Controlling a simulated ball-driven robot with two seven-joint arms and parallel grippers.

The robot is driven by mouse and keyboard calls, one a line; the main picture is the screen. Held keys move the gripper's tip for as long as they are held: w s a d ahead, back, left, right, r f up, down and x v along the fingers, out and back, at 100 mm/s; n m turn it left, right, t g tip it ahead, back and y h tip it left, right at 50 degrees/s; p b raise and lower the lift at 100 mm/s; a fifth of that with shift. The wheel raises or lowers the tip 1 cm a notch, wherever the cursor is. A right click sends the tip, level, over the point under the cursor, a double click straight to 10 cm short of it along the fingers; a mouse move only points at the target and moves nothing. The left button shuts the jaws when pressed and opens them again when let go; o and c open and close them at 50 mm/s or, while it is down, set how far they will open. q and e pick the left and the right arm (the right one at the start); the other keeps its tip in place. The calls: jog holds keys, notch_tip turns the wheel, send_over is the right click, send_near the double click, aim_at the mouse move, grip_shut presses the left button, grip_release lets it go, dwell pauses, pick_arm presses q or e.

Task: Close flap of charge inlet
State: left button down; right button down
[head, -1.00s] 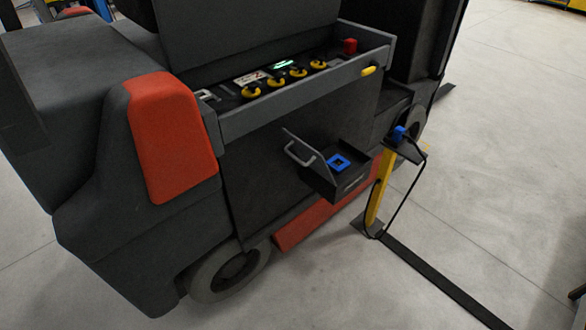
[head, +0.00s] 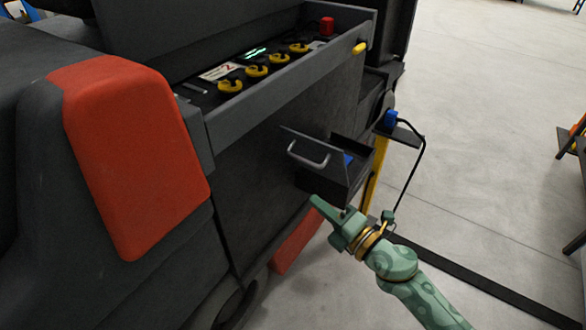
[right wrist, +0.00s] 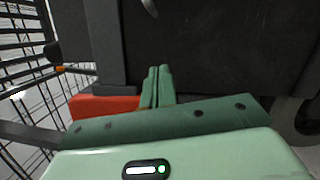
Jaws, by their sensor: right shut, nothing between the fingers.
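The charge inlet is a dark box (head: 340,190) on the side of the grey machine, with a blue socket (head: 348,160) partly hidden inside. Its flap (head: 292,141) stands raised on the near left side and carries a grey bar handle (head: 308,158). My right gripper (head: 315,202) is just below and in front of the box, apart from the handle, with its fingers together and empty. In the right wrist view the fingers (right wrist: 158,85) are side by side, and a bit of grey metal (right wrist: 149,7) shows at the top edge. My left gripper is out of view.
A yellow post (head: 376,180) with a blue plug (head: 391,118) and a hanging black cable (head: 416,170) stands just right of the inlet. Above is a tray with yellow knobs (head: 257,71). Open floor (head: 490,130) lies to the right.

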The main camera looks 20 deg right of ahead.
jog(key=w+r, duration=0.1)
jog(key=w, duration=0.9)
jog(key=shift+w+a+r+b, duration=0.15)
jog(key=shift+w+a+b, duration=0.1)
jog(key=shift+a+b, duration=0.1)
jog(key=shift+r, duration=0.1)
